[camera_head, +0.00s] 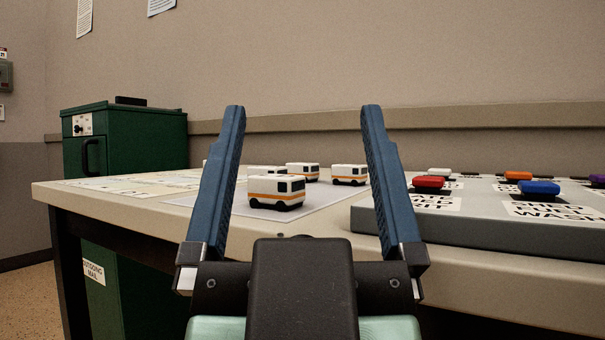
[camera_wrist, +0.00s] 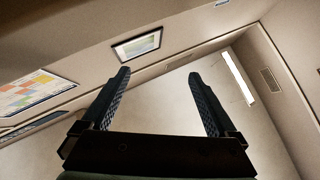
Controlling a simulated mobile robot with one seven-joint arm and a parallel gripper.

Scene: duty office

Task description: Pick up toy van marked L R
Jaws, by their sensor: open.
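Several white toy vans with orange stripes stand on a pale sheet on the desk in the head view. The nearest van (camera_head: 276,191) is largest in the picture, with another van (camera_head: 302,171) behind it and a third van (camera_head: 349,175) to the right. More vans are partly hidden by the nearest van and the left finger. No L R marking is legible on any van. My gripper (camera_head: 305,108) is open and empty, its blue fingers spread in front of the vans. In the wrist view my gripper (camera_wrist: 159,78) faces the walls and ceiling, with no van in sight.
A grey panel (camera_head: 480,240) with red, blue and orange blocks and printed labels lies on the desk at right. The desk (camera_head: 130,215) has papers at its left end. A green cabinet (camera_head: 140,135) stands behind the desk at left. Space above the desk is clear.

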